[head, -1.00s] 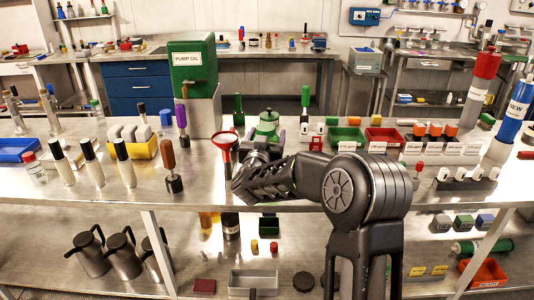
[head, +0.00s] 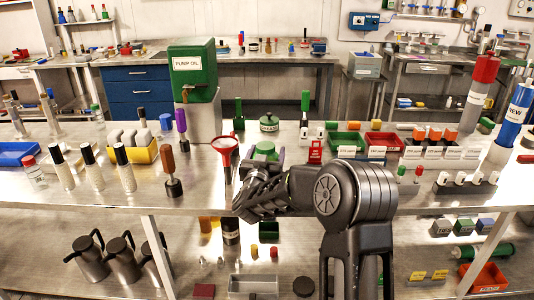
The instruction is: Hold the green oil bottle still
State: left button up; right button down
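The green oil bottle (head: 265,148) is just beyond my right gripper (head: 266,158) at the middle of the steel bench; only its green upper part shows. Dark finger parts lie at either side of it, so the gripper appears shut on it. My own wrist hides the bottle's lower part, so I cannot tell whether it touches the bench. My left gripper is not in view.
A green pump oil tank (head: 193,65) stands behind on a metal block. A green canister (head: 269,123) is just behind the bottle. Green (head: 346,140) and red (head: 384,141) trays lie to the right. White bottles (head: 93,166) and a brown-handled tool (head: 171,172) stand left.

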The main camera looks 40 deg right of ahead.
jog(key=shift+c, duration=0.9)
grip_release()
jog(key=shift+f, duration=0.15)
jog(key=b+v, duration=0.1)
jog(key=v, duration=1.1)
jog(key=shift+r, duration=0.2)
